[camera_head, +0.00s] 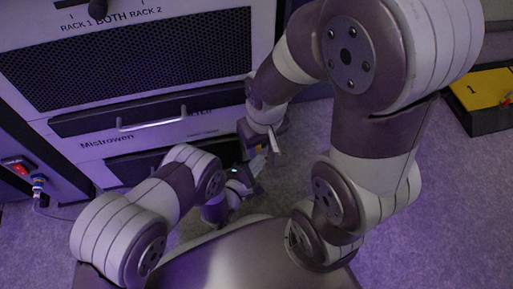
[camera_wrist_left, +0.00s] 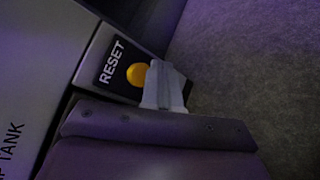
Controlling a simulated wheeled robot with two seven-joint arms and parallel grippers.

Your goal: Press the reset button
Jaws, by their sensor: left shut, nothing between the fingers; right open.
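The reset button (camera_wrist_left: 138,75) is a round yellow button on a black plate marked RESET, seen in the left wrist view. My left gripper (camera_wrist_left: 165,86) is shut and empty, with its pale fingertips just beside the button and overlapping its edge in the picture. I cannot tell whether they touch it. In the head view my left gripper (camera_head: 257,166) is low in front of the cabinet, partly crowded by my other arm. The button cannot be made out there. My right gripper (camera_head: 262,141) is open and hangs just above the left one.
A pale rack cabinet (camera_head: 60,124) with black mesh and a bar handle (camera_head: 150,124) stands at the upper left. A red switch (camera_head: 19,169) and a cable plug (camera_head: 39,183) are at far left. A yellow-topped box (camera_head: 485,90) lies at right. Grey carpet is clear at lower right.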

